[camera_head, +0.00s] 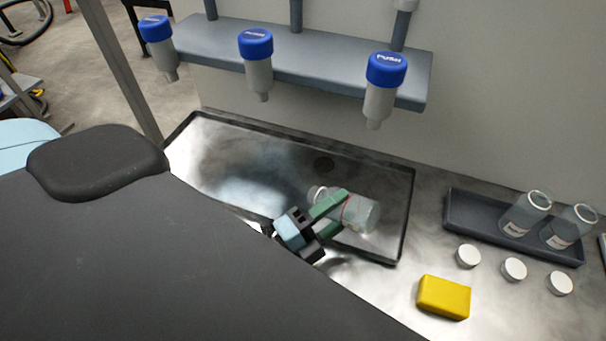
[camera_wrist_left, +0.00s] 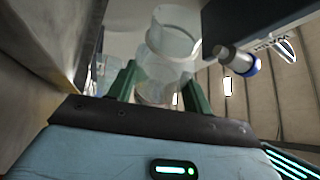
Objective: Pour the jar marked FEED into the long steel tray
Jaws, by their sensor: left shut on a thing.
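My left gripper (camera_head: 328,212) has green fingers and is shut on a clear jar (camera_head: 362,214), tilted well over on its side with its mouth to the left, above the long steel tray (camera_head: 225,165). The jar carries a red-edged label, but its writing cannot be read. In the left wrist view the jar (camera_wrist_left: 170,45) sits between the two green fingers (camera_wrist_left: 158,88) and looks clear; I cannot tell whether anything is left in it. The tray has a dark rim and a dark round drain near its back. My right gripper is not in view.
Two clear labelled jars (camera_head: 525,214) stand in a dark tray (camera_head: 470,205) at the right. Several white lids (camera_head: 468,256) and a yellow sponge (camera_head: 443,297) lie on the counter in front. Blue-capped dispensers (camera_head: 256,62) hang from a grey shelf (camera_head: 320,70) above the steel tray.

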